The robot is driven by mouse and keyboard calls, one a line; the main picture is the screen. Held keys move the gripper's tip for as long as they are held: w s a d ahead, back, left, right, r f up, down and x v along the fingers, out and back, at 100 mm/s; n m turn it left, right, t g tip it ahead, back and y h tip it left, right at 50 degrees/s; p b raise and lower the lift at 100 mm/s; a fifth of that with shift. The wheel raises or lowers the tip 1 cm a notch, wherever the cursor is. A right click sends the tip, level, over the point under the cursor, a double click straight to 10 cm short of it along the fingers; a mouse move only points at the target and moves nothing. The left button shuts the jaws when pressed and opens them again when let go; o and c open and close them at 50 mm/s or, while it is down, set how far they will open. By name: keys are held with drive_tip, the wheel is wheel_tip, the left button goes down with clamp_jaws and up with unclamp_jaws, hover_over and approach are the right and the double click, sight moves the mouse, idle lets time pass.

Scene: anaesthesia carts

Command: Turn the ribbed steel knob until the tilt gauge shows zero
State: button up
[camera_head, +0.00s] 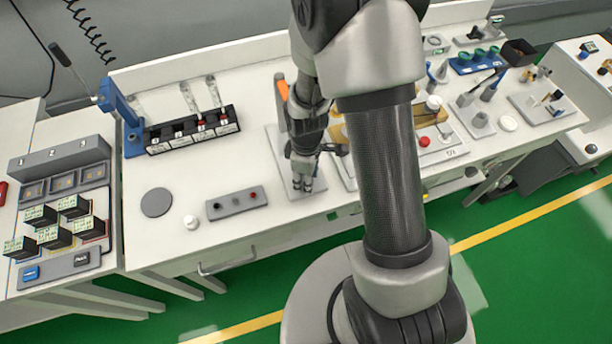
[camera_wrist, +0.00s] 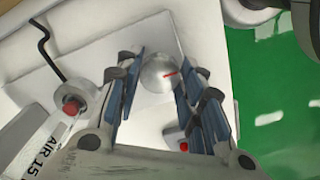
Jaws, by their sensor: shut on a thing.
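In the head view my gripper (camera_head: 302,184) points down at the light grey plate (camera_head: 279,148) on the bench, and hides the knob. I cannot make out a tilt gauge or its reading in either view.
In the wrist view, a bent black rod (camera_wrist: 46,42), a red-tipped fitting (camera_wrist: 70,106) and a small red-topped part (camera_wrist: 183,147) lie close by. In the head view, a grey button box (camera_head: 237,202) stands left of my gripper. My arm hides much of the bench's middle.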

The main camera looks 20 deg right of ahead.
drive_tip(key=shift+m, duration=0.3)
drive_tip(key=m, duration=1.3)
drive_tip(key=shift+m, duration=0.3)
drive_tip(key=m, duration=1)
drive_tip(key=shift+m, duration=0.4)
